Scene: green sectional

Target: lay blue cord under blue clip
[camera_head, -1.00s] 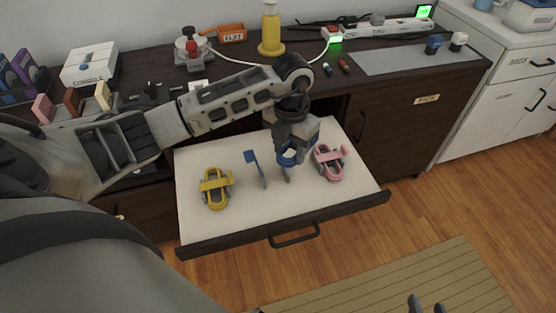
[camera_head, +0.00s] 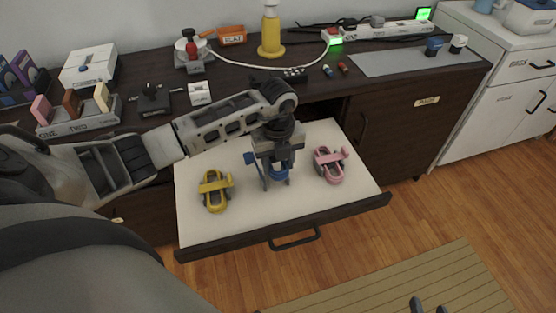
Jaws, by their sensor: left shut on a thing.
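The blue clip (camera_head: 249,158) stands in the open drawer between a yellow and a pink clip, its flag-like arm raised. The rest of it is largely hidden by my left gripper (camera_head: 272,182). That gripper points down, shut on the blue cord (camera_head: 281,174), a small blue bundle low between the fingers. It is right beside the raised arm of the blue clip; I cannot tell whether they touch. My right gripper (camera_head: 428,306) shows only as two dark fingertips, apart, at the bottom edge, over the floor mat.
The yellow clip (camera_head: 214,190) and the pink clip (camera_head: 331,165) lie in the drawer (camera_head: 232,228), each with a matching band. The drawer's front and right are bare. The desk (camera_head: 405,92) behind holds a yellow bottle (camera_head: 270,32), a power strip and small boxes.

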